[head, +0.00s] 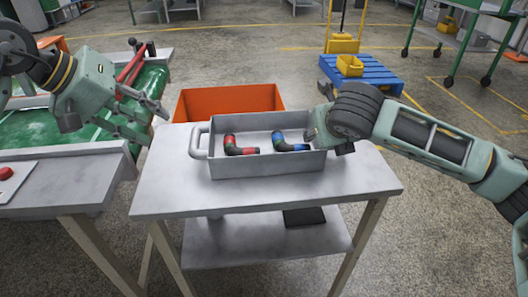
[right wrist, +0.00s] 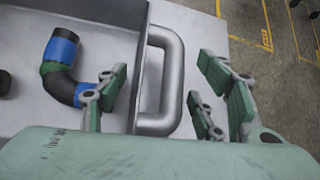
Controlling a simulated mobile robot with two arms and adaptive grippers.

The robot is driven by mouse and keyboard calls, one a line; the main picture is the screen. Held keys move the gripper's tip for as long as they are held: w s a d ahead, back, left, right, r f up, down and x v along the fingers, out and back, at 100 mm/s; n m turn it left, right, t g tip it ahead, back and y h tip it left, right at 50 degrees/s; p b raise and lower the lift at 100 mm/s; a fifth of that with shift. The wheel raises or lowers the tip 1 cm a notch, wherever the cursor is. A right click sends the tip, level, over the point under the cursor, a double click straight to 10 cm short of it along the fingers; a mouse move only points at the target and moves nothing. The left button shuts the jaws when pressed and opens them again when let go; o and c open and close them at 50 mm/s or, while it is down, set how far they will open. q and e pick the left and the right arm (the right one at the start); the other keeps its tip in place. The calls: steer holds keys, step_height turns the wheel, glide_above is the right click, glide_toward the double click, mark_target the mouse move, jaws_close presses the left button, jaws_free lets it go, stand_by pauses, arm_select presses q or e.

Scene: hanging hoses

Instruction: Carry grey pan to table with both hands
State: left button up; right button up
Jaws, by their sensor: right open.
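The grey pan (head: 267,165) is a rectangular metal tray with a loop handle at each end, standing on a grey table (head: 365,180). Inside lie a black elbow hose with red bands (head: 239,146) and one with blue bands (head: 290,143). The left handle (head: 196,142) is free. My left gripper (head: 148,114) is open and empty, up and to the left of that handle. My right gripper (head: 328,136) is at the pan's right end. In the right wrist view its open fingers stand on either side of the right handle (right wrist: 174,78), not closed on it.
An orange bin (head: 225,100) stands behind the table. A blue pallet (head: 360,73) with yellow bins is behind right. A black flat item (head: 304,216) lies on the lower shelf.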

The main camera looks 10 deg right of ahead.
steer(key=v, duration=1.2)
steer(key=shift+d, duration=0.1)
step_height(320, 180, up, 7)
steer(key=p, duration=0.7)
stand_by(0.8)
steer(key=shift+r, duration=0.2)
step_height(320, 180, up, 9)
steer(key=p, duration=1.1)
stand_by(0.9)
steer(key=shift+f, duration=0.1)
stand_by(0.3)
